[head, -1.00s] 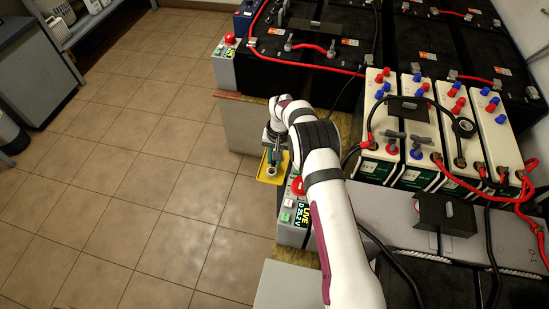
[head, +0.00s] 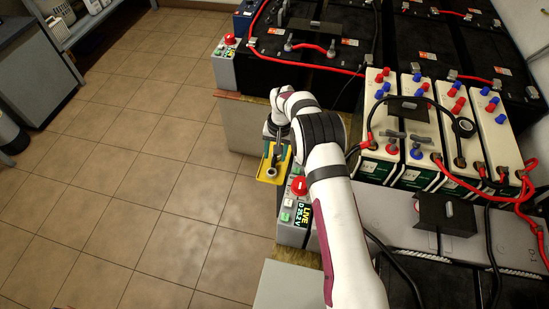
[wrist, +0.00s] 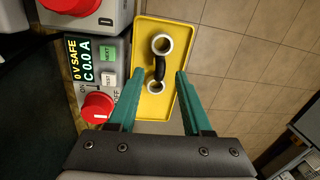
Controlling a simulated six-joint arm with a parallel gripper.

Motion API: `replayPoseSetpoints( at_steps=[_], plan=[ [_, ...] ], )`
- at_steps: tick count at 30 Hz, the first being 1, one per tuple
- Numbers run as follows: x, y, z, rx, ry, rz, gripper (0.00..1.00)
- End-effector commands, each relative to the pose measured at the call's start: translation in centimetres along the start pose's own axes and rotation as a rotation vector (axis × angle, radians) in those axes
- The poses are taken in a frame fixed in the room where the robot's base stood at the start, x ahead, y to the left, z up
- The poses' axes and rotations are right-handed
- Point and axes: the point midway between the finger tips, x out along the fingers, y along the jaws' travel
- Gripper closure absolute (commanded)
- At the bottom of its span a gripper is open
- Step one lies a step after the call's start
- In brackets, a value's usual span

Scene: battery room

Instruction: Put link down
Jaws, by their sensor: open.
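The link (wrist: 158,63) has two bright metal rings joined by a short black middle. It lies on a yellow tray (wrist: 148,26), and in the head view the yellow tray (head: 264,178) and part of the link (head: 271,173) show beneath my gripper. My gripper (wrist: 159,72) has its green fingers spread, one on each side of the link, with gaps visible between the fingers and the link. In the head view my gripper (head: 277,156) points down over the tray; how far the fingertips are above it is unclear.
A grey control box (wrist: 88,75) with red knobs and a "0 V SAFE" display stands beside the tray. In the head view a box reading "LIVE" (head: 297,213) is close to my arm. Cream batteries (head: 430,130) with cables stand right. Open tiled floor (head: 130,180) lies left.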

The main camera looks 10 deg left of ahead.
Motion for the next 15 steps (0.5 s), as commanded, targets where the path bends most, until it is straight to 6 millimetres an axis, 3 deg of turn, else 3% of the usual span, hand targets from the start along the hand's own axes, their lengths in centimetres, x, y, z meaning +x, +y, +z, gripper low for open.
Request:
replayPoseSetpoints(
  at_steps=[3,7,10,15],
  plan=[
    [-3.7,0.0,-0.1,0.0,0.004,-0.002,0.51],
    [-6.8,0.0,-0.1,0.0,0.002,-0.001,0.51],
    [-8.3,0.0,-0.1,-0.001,0.001,0.0,0.51],
    [-9.1,0.0,0.0,-0.001,-0.001,0.0,0.51]
  ],
)
